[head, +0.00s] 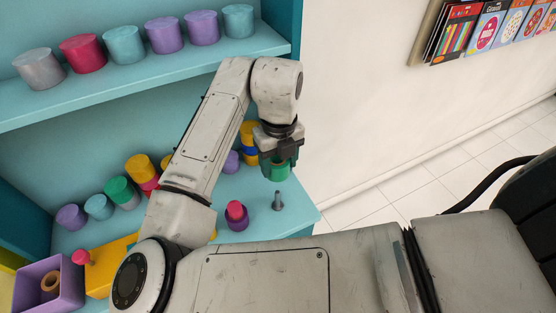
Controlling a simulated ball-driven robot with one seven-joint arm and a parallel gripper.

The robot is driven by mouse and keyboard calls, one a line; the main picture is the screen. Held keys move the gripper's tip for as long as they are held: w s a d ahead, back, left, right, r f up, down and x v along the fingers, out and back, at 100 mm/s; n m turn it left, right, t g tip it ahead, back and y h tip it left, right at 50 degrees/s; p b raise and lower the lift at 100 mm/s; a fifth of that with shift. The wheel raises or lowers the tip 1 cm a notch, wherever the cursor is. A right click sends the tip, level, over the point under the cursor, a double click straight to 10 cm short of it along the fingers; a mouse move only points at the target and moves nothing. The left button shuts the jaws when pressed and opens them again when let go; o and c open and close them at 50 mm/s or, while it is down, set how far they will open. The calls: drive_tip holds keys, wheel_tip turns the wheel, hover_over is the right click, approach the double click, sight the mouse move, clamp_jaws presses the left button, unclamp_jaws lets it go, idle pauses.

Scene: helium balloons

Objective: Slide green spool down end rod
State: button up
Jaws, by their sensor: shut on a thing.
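My gripper (278,160) is shut on the green spool (276,172). It holds the spool in the air above the teal lower shelf. A short grey upright rod (278,200) stands on a round base near the shelf's right end. In the picture the spool is just above the rod's tip. I cannot tell whether the rod lies exactly under the spool's hole. The spool's top is hidden by the gripper.
A pink and purple spool stack (237,216) stands left of the rod. Yellow and blue spools (250,142) are behind the gripper. More spools line the upper shelf (215,57). A purple box (50,290) is at the lower left. A white wall (350,100) is to the right.

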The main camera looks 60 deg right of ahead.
drive_tip(key=b, duration=0.6)
hover_over(279, 195)
drive_tip(key=shift+f, duration=3.75)
drive_tip(key=shift+f+b, duration=3.4)
drive_tip(key=shift+f, duration=0.6)
drive_tip(key=o, duration=1.2)
drive_tip(key=shift+r+p, duration=2.95)
drive_tip(key=shift+r, duration=1.05)
